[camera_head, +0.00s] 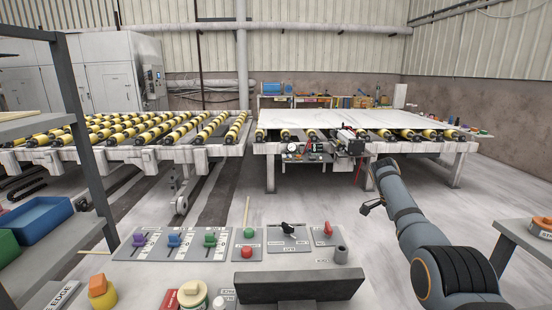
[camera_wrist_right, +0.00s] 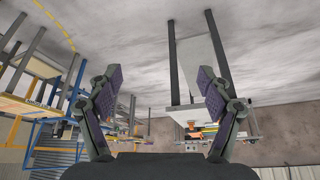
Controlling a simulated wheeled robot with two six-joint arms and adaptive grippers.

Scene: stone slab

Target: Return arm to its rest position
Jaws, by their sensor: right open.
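My right arm (camera_head: 408,212) comes in from the lower right of the head view and reaches forward, to the right of the control panel. Its gripper (camera_head: 371,207) is small and partly hidden behind the wrist there. In the right wrist view the two fingers of my right gripper (camera_wrist_right: 160,105) stand wide apart with nothing between them. The picture there is upside down, with the floor at the top and distant tables hanging below it. My left gripper is not in the head view.
A control panel (camera_head: 195,255) with coloured switches stands in front. A dark grey block (camera_head: 298,286) sits at its near edge. A stone slab (camera_head: 335,118) lies on the roller table behind. A side table (camera_head: 520,240) is at right, a shelf (camera_head: 85,140) at left. Open floor surrounds the right gripper.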

